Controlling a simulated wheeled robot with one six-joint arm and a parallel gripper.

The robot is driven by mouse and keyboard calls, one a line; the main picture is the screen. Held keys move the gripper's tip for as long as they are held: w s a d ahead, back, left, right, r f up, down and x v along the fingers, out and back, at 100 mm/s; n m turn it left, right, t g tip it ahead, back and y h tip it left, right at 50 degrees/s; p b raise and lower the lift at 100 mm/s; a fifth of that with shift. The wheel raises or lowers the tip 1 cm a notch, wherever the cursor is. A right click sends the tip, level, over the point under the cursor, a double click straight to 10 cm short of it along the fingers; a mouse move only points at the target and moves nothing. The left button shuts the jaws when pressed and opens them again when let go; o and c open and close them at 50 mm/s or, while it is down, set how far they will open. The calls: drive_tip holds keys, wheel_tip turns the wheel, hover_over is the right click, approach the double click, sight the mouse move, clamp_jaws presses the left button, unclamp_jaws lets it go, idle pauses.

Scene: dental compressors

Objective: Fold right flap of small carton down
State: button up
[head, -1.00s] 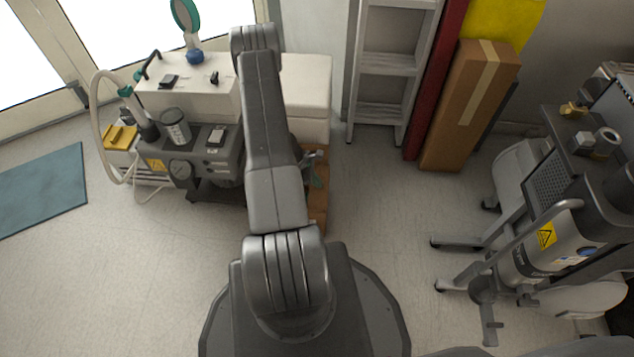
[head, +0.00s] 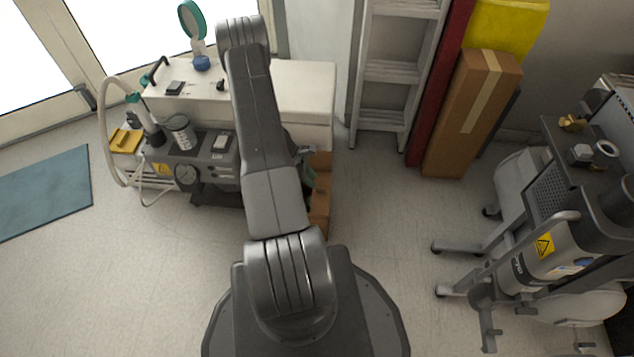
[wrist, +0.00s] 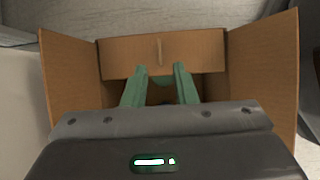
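The small carton (head: 321,192) is brown cardboard and stands on the floor, mostly hidden behind my arm in the head view. In the wrist view, its right flap (wrist: 265,62) stands up and leans outward at the right. The left flap (wrist: 70,75) also stands up at the left. A far cardboard panel (wrist: 190,50) with a pale vertical strip spans between them. The near side is hidden by my gripper body.
A white cabinet (head: 290,90) and a grey compressor unit (head: 210,172) stand left of and behind the carton. A ladder (head: 390,70) and a tall brown box (head: 475,115) lean at the back. Floor right of the carton (head: 380,215) is clear.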

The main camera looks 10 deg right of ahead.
sight(319, 186)
drive_tip(key=p+v, duration=0.1)
drive_tip(key=v, duration=0.7)
drive_tip(key=shift+p, duration=0.4)
drive_tip(key=b+x, duration=0.4)
drive_tip(key=x, duration=1)
drive_tip(key=shift+r+p, duration=0.25)
drive_tip(key=shift+p, duration=0.05)
drive_tip(key=shift+f, duration=0.15)
